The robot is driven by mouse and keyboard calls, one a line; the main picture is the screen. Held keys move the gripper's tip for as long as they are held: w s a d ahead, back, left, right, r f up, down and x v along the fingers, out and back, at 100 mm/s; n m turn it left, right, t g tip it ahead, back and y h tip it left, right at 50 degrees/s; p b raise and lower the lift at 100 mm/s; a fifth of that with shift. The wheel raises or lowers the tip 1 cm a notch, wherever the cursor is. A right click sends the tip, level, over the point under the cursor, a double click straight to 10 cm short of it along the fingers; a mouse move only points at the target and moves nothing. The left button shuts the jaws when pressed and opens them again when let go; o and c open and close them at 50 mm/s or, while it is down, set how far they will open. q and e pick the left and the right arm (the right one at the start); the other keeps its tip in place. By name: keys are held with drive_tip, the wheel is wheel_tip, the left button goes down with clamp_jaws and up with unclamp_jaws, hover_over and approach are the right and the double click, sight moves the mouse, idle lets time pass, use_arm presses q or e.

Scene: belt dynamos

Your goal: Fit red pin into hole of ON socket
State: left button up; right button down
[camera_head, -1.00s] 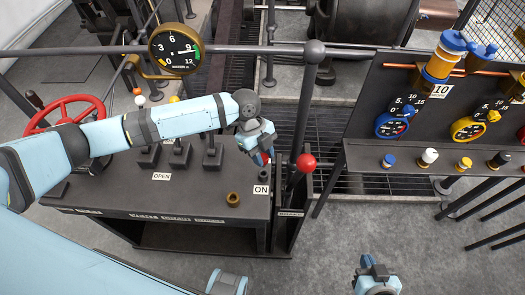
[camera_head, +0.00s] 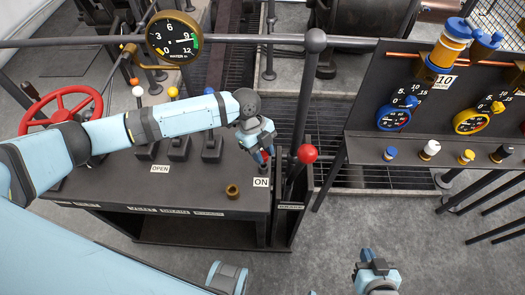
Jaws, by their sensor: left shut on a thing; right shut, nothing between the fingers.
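My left gripper (camera_head: 261,152) is over the right end of the grey control bench. It is shut on the red pin (camera_head: 264,157), of which only a small part shows below the fingers. The ON label (camera_head: 261,182) is on the bench just below the gripper. The ON socket is hidden by the gripper and pin, so I cannot tell whether the pin is in the hole. A brass ring-shaped socket (camera_head: 232,191) sits to the left of the label. My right gripper (camera_head: 368,257) is shut and empty, low in the view, away from the bench.
A red-knobbed lever (camera_head: 307,153) stands just right of the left gripper. Several levers, a red handwheel (camera_head: 62,113) and a water gauge (camera_head: 174,38) are to the left. A panel (camera_head: 423,95) with dials and a shelf of coloured plugs is at the right.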

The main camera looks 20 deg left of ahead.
use_arm(q)
drive_tip(key=shift+p, duration=0.65)
idle(1.1)
drive_tip(key=shift+f+b, duration=0.85)
drive_tip(key=shift+f, duration=0.85)
drive_tip(key=o, duration=1)
drive_tip(key=v, duration=1.3)
drive_tip(key=shift+w+a+r, duration=0.1)
drive_tip(key=shift+a+r, duration=0.05)
drive_tip(key=shift+r, duration=0.2)
